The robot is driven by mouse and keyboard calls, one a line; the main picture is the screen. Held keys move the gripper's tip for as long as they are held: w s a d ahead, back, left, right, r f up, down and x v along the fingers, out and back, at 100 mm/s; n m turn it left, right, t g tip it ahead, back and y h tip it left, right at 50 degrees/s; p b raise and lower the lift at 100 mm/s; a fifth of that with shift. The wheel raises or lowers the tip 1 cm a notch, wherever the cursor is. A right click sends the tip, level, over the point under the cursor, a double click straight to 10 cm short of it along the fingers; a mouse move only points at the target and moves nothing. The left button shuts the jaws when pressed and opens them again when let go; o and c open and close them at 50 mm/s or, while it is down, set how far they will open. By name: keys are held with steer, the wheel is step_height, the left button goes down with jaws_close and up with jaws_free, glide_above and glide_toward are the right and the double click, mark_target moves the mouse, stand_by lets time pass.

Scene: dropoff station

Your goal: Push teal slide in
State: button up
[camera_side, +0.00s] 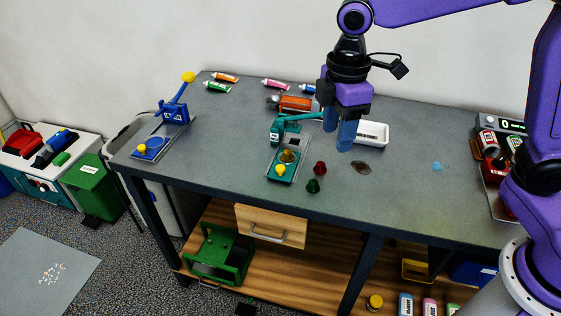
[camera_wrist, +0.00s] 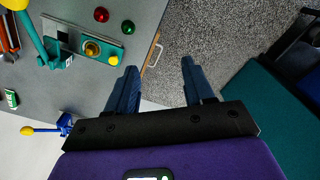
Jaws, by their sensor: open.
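The teal device (camera_side: 272,158) stands on the grey table, with a grey plate and a teal lever at its back. Its teal slide (camera_side: 288,180) is at the front end, with a yellow knob on it and a brass-coloured round piece behind. In the wrist view the teal slide (camera_wrist: 101,59) and its yellow knob (camera_wrist: 114,60) lie left of my fingers. My gripper (camera_side: 348,135) has blue fingers, is open and empty, and hangs above the table to the right of the device. In the wrist view my gripper (camera_wrist: 160,84) shows its fingers well apart, touching nothing. How far the slide is out is unclear.
A red dome (camera_side: 319,168) and a green dome (camera_side: 313,186) stand right of the device. A blue lever device (camera_side: 177,115) is at the left. A white tray (camera_side: 372,133) and several tubes lie behind. The table's front right is mostly clear.

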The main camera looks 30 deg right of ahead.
steer(key=n, duration=0.2)
glide_above(280, 167)
step_height(280, 167, down, 2)
step_height(280, 167, down, 18)
steer(key=shift+d+r, duration=0.1)
steer(key=shift+r, duration=0.1)
jaws_close()
steer(key=w+d, duration=0.6)
steer(key=shift+w+d+r, duration=0.1)
steer(key=shift+w+d, duration=0.1)
steer(key=shift+w, duration=0.05)
